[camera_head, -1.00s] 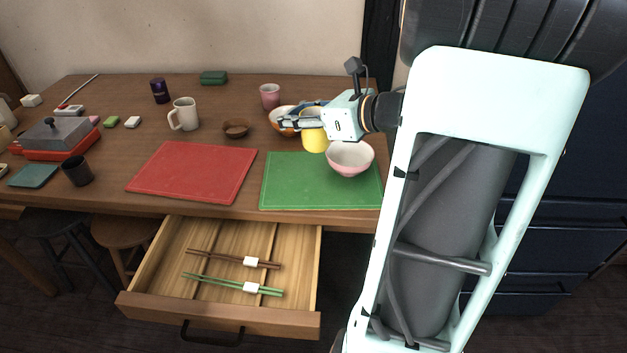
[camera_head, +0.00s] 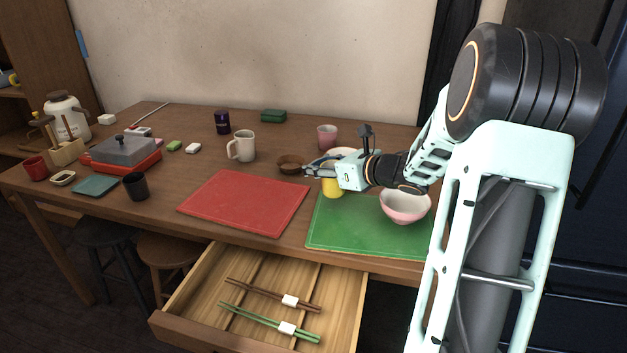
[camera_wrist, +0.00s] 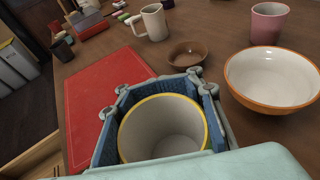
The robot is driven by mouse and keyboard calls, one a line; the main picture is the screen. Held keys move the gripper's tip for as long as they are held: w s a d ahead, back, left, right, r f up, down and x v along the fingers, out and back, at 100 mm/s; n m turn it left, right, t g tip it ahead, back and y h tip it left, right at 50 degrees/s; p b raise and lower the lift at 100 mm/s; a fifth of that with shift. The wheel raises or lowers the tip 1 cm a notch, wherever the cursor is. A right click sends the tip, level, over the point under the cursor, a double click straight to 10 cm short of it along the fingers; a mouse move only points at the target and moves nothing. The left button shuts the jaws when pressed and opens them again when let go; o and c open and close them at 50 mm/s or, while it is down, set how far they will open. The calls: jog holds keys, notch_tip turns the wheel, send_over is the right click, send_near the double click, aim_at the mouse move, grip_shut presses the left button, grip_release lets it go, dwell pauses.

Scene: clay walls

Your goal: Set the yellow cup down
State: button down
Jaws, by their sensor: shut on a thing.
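My gripper (camera_head: 322,171) is shut on the yellow cup (camera_head: 333,188), near the back left corner of the green mat (camera_head: 355,232). In the wrist view the cup (camera_wrist: 122,150) is upright and empty, with a yellow rim and a pale inside, and the gripper (camera_wrist: 160,92) has its blue-padded fingers on either side of it. The cup's base is hidden in the wrist view. I cannot tell whether it touches the mat or hangs just above it.
A pink bowl (camera_head: 405,208) stands on the mat to the right. A brown dish (camera_head: 289,165) and an orange-rimmed bowl (camera_wrist: 270,76) are close by. A red mat (camera_head: 245,202) lies left, empty. The drawer (camera_head: 265,305) below is open.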

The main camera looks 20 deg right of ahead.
aim_at(334, 180)
jog(key=shift+w+a+f+b, duration=0.1)
jog(key=shift+f+b, duration=0.15)
jog(key=shift+f, duration=0.4)
jog(key=shift+w+d+f+b, duration=0.1)
jog(key=shift+w+f+b, duration=0.1)
jog(key=shift+f, duration=0.4)
jog(key=shift+w+a+f+b, duration=0.1)
jog(key=shift+f+b, duration=0.15)
jog(key=shift+f, duration=0.4)
jog(key=shift+f, duration=0.15)
jog(key=c, duration=1.2)
grip_release()
jog(key=shift+s, duration=0.1)
jog(key=shift+c, duration=0.2)
jog(key=shift+r, duration=0.2)
jog(key=p+v, duration=0.2)
jog(key=v, duration=1)
jog(key=shift+f+p, duration=0.1)
jog(key=shift+p, duration=0.2)
